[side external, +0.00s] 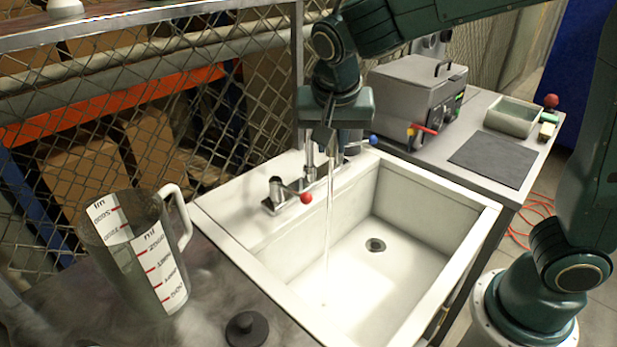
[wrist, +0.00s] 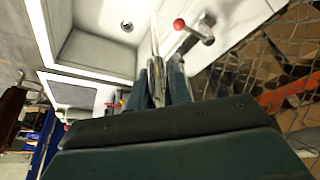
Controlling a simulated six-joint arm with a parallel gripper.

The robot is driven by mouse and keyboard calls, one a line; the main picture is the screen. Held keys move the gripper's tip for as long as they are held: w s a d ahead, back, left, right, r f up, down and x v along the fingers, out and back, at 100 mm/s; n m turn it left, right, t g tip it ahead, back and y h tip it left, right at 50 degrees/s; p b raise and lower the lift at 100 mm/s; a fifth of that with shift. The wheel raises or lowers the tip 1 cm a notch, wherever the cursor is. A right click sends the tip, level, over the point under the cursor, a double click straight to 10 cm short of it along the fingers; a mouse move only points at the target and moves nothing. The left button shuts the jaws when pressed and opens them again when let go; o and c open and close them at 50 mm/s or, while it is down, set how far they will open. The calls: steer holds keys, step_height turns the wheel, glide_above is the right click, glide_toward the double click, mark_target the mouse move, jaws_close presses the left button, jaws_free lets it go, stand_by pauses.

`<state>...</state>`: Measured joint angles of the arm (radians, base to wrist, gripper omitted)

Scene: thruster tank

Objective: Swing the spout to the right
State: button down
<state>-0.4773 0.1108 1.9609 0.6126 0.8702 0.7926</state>
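The metal spout (wrist: 155,72) of the sink tap shows in the wrist view between the two dark fingers of my gripper (wrist: 160,88). The fingers stand close on either side of it; I cannot tell whether they touch it. In the side view my gripper (side external: 335,145) points down at the tap above the back of the sink, hiding most of the spout. A thin water stream (side external: 330,215) falls from there into the white sink (side external: 400,290). The red-knobbed handle (side external: 306,198) is left of the stream and the blue-knobbed handle (side external: 373,139) right.
A measuring jug (side external: 125,255) stands left of the sink, near a dark stopper (side external: 246,328). A grey metal box (side external: 415,95) with a red lever stands behind the sink at the right. A wire mesh fence (side external: 215,110) runs behind the tap. The basin's inside is clear.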

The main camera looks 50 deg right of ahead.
steer(key=shift+s+d, duration=0.1)
steer(key=shift+d, duration=0.05)
steer(key=s+d+n+t+y, duration=0.15)
steer(key=s+d+n, duration=0.25)
steer(key=d+n, duration=0.55)
steer(key=w+d+n+y, duration=0.2)
steer(key=d, duration=0.5)
steer(key=w+d+n+y, duration=0.2)
steer(key=d+n, duration=0.1)
steer(key=d, duration=0.5)
steer(key=shift+w+d, duration=0.15)
steer(key=shift+w, duration=0.25)
stand_by(0.3)
steer(key=c, duration=1.3)
jaws_free()
steer(key=shift+g, duration=0.25)
steer(key=shift+s+r, duration=0.1)
steer(key=shift+r, duration=0.05)
